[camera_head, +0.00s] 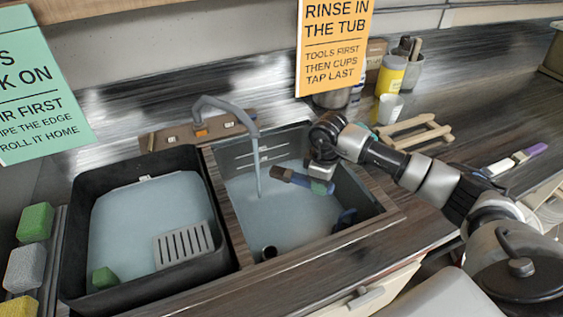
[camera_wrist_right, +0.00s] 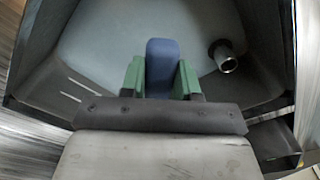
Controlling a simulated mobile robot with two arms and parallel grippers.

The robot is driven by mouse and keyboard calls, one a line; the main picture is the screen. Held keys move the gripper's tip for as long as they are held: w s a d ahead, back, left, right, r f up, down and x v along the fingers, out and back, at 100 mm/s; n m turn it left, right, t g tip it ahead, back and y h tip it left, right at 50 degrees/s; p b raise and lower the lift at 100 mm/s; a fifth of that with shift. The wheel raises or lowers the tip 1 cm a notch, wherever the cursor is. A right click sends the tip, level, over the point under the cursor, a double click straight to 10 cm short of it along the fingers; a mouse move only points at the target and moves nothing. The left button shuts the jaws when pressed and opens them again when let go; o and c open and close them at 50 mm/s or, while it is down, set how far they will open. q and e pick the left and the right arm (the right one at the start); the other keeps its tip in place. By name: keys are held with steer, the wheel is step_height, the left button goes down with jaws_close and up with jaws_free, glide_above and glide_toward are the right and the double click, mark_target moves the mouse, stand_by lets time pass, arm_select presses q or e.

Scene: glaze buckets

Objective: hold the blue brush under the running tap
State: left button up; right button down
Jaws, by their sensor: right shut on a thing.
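The tap (camera_head: 222,104) arches over the right-hand basin (camera_head: 240,222), and a thin stream of water (camera_head: 257,165) falls from it. My right gripper (camera_head: 318,186) is over this basin, shut on the blue brush (camera_head: 302,181). The brush lies nearly level, its brownish end pointing left toward the stream. In the picture that end is just right of the water, apart from it. In the right wrist view, the blue brush (camera_wrist_right: 160,67) stands between the green fingertips of my right gripper (camera_wrist_right: 160,80). My left gripper is not in view.
A dark tub (camera_head: 75,245) of water with a slotted plate (camera_head: 184,244) is on the left. A wooden rack (camera_head: 415,133), yellow jar (camera_head: 391,75) and white cup (camera_head: 390,108) stand behind my right arm.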

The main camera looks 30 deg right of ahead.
steer(key=shift+r, duration=0.1)
stand_by(0.4)
steer(key=shift+s+r+p, duration=0.25)
steer(key=shift+p, duration=0.2)
steer(key=shift+s+d+r+p, duration=0.1)
steer(key=shift+s+r+p, duration=0.75)
steer(key=shift+s+p, duration=0.25)
steer(key=shift+s+r+p, duration=0.8)
steer(key=shift+s+p, duration=0.2)
steer(key=shift+s, duration=0.2)
